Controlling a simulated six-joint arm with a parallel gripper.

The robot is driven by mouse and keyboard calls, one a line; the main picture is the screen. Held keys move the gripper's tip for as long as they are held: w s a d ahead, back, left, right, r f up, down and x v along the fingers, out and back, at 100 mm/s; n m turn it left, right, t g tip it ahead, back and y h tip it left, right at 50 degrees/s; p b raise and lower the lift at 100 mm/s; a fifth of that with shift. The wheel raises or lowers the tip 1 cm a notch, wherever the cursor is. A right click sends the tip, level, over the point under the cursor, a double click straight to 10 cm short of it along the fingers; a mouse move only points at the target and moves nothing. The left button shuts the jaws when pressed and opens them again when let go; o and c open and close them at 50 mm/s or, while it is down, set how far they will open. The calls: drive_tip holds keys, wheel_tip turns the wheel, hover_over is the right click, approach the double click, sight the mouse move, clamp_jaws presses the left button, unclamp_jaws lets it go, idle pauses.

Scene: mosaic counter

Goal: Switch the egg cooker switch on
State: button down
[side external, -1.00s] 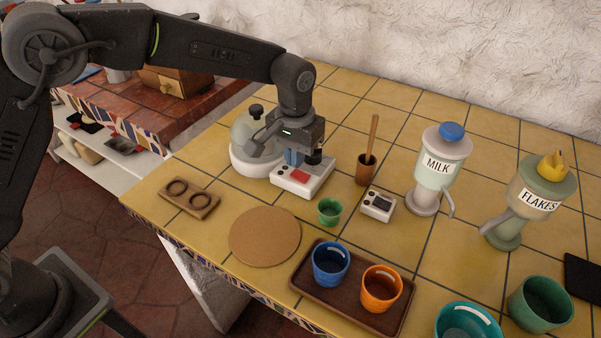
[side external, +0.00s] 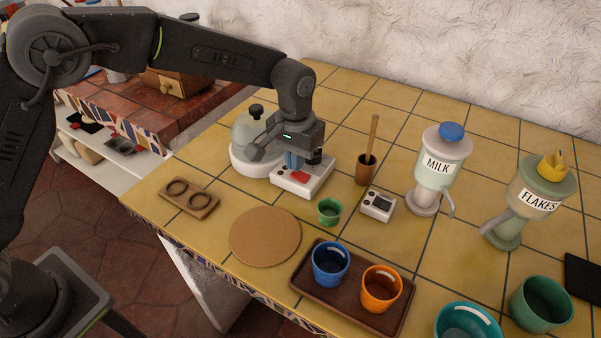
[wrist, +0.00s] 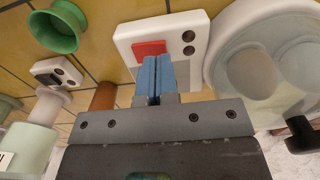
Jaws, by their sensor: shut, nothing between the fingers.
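The egg cooker (side external: 256,148) has a white round base and a clear dome with a dark knob. It also shows in the wrist view (wrist: 222,60), at the right. A white control box (side external: 308,187) joins its front right side, with a red switch (side external: 299,176) and dark round knobs on top. In the wrist view the red switch (wrist: 149,48) lies just beyond my blue fingertips. My gripper (wrist: 153,60) is shut and empty, over the control box close to the red switch. I cannot tell whether the fingertips touch it. The fingers hide part of the box.
A small green cup (side external: 329,211), a timer-like box (side external: 378,204) and a wooden cup with a stick (side external: 366,169) stand near the control box. An egg holder (side external: 189,198) and cork mat (side external: 265,237) lie in front. A tray (side external: 309,286) carries blue and orange cups.

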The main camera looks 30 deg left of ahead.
drive_tip(key=shift+f, duration=0.85)
idle(0.3)
drive_tip(key=shift+r, duration=3.55)
